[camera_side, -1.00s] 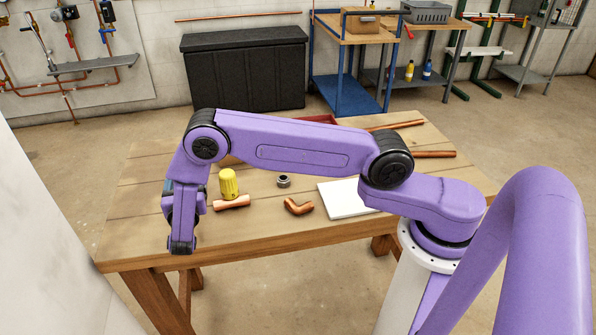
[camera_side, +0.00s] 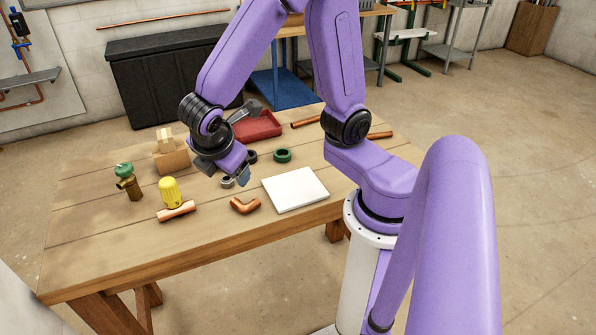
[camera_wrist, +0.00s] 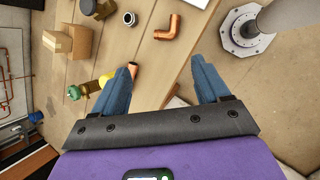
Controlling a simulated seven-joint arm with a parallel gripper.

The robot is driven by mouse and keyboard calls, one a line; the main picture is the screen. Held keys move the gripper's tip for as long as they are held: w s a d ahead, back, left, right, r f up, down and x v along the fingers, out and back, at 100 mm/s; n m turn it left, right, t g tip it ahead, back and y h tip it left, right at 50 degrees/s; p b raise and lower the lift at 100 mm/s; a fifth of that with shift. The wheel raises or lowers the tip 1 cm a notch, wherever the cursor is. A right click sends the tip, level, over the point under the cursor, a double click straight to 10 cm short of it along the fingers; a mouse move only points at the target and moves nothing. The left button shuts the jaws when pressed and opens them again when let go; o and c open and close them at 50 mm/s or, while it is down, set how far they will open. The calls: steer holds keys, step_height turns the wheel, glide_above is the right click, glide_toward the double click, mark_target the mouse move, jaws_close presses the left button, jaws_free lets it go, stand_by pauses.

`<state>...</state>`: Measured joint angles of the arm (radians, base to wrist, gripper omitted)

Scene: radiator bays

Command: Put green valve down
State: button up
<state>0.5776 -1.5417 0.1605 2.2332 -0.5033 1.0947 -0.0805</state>
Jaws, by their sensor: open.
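The green valve (camera_side: 128,183), a brass body with a green cap, stands upright on the wooden table (camera_side: 110,255) at its left end, in the side view. Nothing holds it there. My gripper (camera_side: 236,178) is apart from it, to its right, above the table near a small metal ring (camera_side: 227,182). In the wrist view my gripper (camera_wrist: 165,68) has its two blue fingers spread wide with nothing gripped between them.
A yellow cylinder (camera_side: 170,192) and a short copper piece (camera_side: 176,211) are right of the valve. A cardboard box (camera_side: 171,158) is behind. A copper elbow (camera_side: 245,205), white board (camera_side: 296,189), green ring (camera_side: 282,155) and red tray (camera_side: 262,127) lie further right. The front left tabletop is clear.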

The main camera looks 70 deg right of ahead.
steer(key=s+r+m+g+y, duration=0.2)
steer(key=s+y, duration=0.3)
steer(key=s, duration=0.9)
steer(key=shift+s+d+m+y, duration=0.3)
steer(key=shift+d+m+y, duration=0.1)
steer(key=shift+d+m, duration=0.1)
